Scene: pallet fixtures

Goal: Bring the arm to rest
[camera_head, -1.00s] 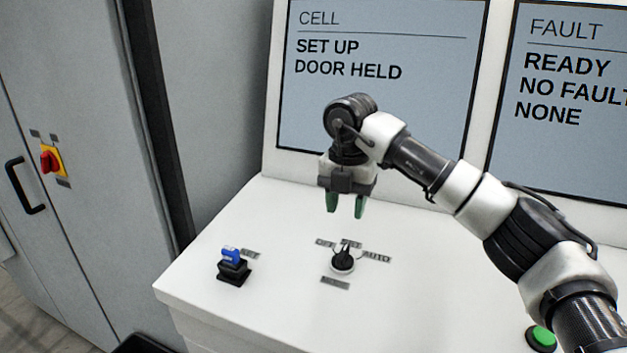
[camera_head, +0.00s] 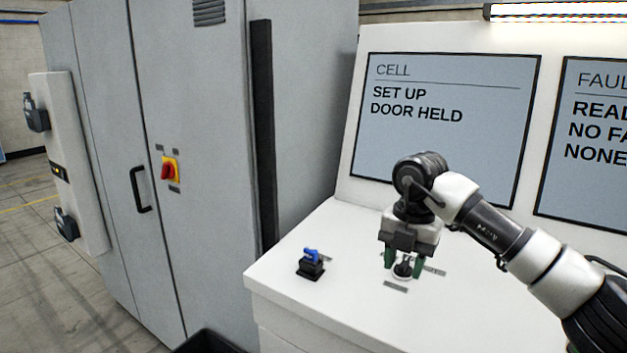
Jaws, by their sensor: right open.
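My right arm comes in from the right over the white console desk (camera_head: 330,240). Its gripper (camera_head: 403,272) points down with two green fingers open. In the picture the fingers lie either side of the mode selector knob (camera_head: 403,269), which they partly hide. I cannot tell whether they touch it or hang above it. My left gripper is out of view.
A blue key switch (camera_head: 311,264) stands on the desk left of the gripper. The cell screen (camera_head: 440,130) reads "SET UP, DOOR HELD". A grey cabinet (camera_head: 205,120) with a red and yellow rotary switch (camera_head: 170,170) stands at left, with open floor beyond.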

